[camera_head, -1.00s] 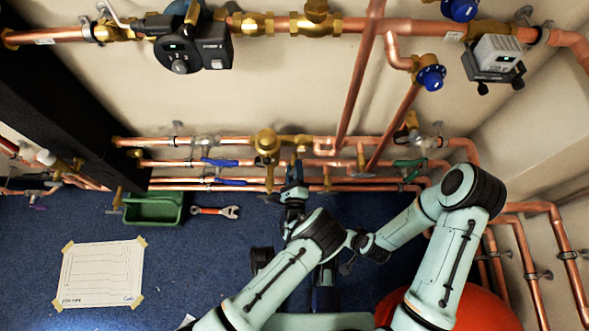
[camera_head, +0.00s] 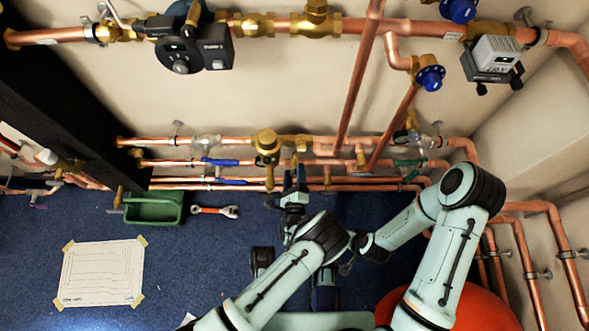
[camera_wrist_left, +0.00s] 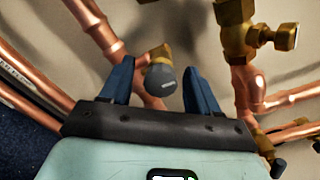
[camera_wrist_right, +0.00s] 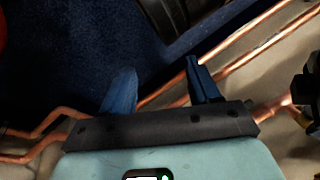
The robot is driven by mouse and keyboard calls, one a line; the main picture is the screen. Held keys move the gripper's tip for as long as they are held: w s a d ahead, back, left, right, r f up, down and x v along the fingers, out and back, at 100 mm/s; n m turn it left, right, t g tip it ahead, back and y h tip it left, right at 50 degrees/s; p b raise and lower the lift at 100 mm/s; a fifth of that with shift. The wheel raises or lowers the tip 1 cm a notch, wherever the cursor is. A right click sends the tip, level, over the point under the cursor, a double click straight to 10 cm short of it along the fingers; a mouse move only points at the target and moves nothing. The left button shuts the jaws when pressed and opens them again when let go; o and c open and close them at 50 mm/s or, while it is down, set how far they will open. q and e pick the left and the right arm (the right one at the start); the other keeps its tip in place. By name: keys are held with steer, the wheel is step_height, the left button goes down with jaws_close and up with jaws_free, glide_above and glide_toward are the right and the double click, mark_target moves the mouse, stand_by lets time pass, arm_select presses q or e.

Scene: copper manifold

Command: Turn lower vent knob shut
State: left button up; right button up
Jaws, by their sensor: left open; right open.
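In the left wrist view, a dark grey round knob (camera_wrist_left: 160,81) on a short brass stem (camera_wrist_left: 159,53) sits between the two blue fingers of my left gripper (camera_wrist_left: 160,78). The fingers are open, with a gap on both sides of the knob. In the head view my left gripper (camera_head: 294,180) is at the lower pipes below a brass valve (camera_head: 267,145), and it hides the knob there. My right gripper (camera_wrist_right: 161,84) is open and empty in the right wrist view, above the blue floor and away from the knob.
Copper pipes (camera_head: 240,140) run along the wall's foot, with blue-handled (camera_head: 220,162) and green-handled (camera_head: 409,163) valves. In the left wrist view a brass fitting (camera_wrist_left: 240,35) stands close right of the fingers. A green tray (camera_head: 153,208), a wrench (camera_head: 215,211) and a paper sheet (camera_head: 101,273) lie on the floor.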

arm_select(q)
steer(key=s+p, duration=0.1)
steer(key=s, duration=1)
steer(key=shift+s+p, duration=0.35)
steer(key=shift+p, duration=0.05)
arm_select(e)
steer(key=shift+g+y, duration=0.3)
steer(key=shift+g, duration=0.3)
steer(key=s, duration=0.1)
steer(key=s+a+r, duration=0.1)
steer(key=s+r, duration=0.1)
steer(key=shift+s+a+r, duration=0.15)
steer(key=shift+a, duration=0.2)
